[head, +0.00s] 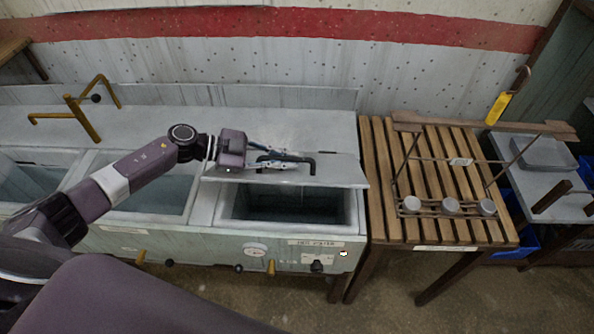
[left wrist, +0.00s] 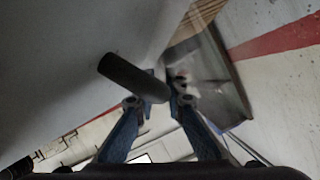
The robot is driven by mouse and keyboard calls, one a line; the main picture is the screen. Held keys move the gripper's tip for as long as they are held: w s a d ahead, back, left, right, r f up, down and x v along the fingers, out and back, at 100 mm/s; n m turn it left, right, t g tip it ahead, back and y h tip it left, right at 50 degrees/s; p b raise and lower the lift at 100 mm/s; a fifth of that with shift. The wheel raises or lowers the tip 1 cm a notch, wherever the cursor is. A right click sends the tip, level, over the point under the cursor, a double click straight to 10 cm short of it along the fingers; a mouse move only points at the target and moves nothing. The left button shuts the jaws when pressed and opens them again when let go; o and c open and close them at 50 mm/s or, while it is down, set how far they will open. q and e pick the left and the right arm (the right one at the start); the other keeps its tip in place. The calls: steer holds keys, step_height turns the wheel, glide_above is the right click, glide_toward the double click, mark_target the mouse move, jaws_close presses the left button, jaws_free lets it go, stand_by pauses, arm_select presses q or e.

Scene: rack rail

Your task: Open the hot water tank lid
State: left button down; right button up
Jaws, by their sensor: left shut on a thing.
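The hot water tank (head: 352,215) is the right-hand basin of the counter, with a label on its front. Its grey lid (head: 345,172) lies over the back part of the basin, and a dark opening shows below the lid's front edge. My left gripper (head: 284,158) is shut on the lid's black bar handle (head: 312,164). In the left wrist view the handle (left wrist: 125,72) is a dark round bar between the blue fingers (left wrist: 158,98). How far the lid is tilted is hard to tell. My right gripper is out of view.
More open basins (head: 150,190) lie left of the tank, with brass taps (head: 78,110) behind. A wooden slatted table (head: 436,160) stands close on the right, holding a wire rack (head: 450,206) with several round cups. The wall is behind the counter.

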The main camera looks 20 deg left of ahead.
arm_select(q)
steer(key=shift+w+a+r+n+g, duration=0.15)
steer(key=shift+w+r+n, duration=0.1)
steer(key=shift+w+r, duration=0.4)
steer(key=shift+w+a+r+n+g, duration=0.15)
steer(key=shift+w+r+n, duration=0.1)
steer(key=shift+w+r, duration=0.35)
steer(key=shift+w+a+r+p, duration=0.15)
steer(key=shift+w+r+p, duration=0.1)
steer(key=shift+w+p, duration=0.1)
steer(key=shift+w+r+n+g, duration=0.15)
steer(key=shift+w+n+g, duration=0.1)
steer(key=shift+n+g, duration=0.05)
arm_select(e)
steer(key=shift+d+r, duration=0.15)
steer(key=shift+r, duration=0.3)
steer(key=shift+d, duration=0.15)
arm_select(q)
steer(key=c, duration=2.2)
jaws_free()
steer(key=shift+c, duration=0.2)
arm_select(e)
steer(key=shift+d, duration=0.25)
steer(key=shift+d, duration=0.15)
arm_select(q)
steer(key=v, duration=1.2)
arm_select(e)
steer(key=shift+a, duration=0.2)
